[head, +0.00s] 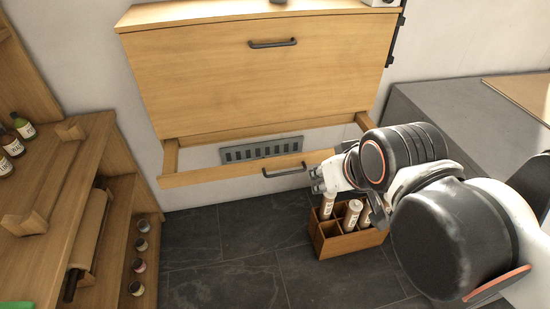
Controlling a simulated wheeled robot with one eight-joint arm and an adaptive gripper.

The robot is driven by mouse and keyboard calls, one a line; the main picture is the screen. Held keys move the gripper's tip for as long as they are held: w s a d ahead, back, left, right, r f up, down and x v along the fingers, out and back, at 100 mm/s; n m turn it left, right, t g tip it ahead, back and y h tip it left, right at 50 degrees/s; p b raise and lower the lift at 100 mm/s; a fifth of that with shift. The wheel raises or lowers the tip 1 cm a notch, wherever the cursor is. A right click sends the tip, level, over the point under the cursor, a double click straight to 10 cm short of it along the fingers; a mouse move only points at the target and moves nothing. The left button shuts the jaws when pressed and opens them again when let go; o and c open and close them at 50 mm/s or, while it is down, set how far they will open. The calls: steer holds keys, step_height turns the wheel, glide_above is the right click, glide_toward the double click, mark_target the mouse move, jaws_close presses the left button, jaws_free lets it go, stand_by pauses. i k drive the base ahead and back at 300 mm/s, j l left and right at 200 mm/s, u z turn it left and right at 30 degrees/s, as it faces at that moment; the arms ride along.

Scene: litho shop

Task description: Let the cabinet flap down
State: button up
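The wooden wall cabinet (165,118) has a large front panel (200,70) with a dark bar handle (272,43); this panel looks closed. Below it a narrow wooden front bar (225,173) with a second dark handle (284,170) stands out from the cabinet, with side pieces running back. I cannot tell which of these is the flap. My gripper (316,180) is just right of the lower handle, seemingly apart from it. Its fingers are small and partly hidden by my wrist, so their opening is unclear.
A wooden crate (347,246) holding several pale bottles stands on the dark tiled floor below my gripper. A wooden shelf unit (60,170) with bottles and jars is at left. A grey counter (440,108) is at right. Bare floor (220,250) lies between shelf and crate.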

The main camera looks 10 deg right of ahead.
mark_target(195, 79)
steer(key=i+j+z, duration=0.2)
steer(key=j, duration=0.2)
steer(key=i+j+z, duration=0.2)
steer(key=j, duration=0.2)
steer(key=j+z, duration=0.2)
steer(key=j, duration=0.2)
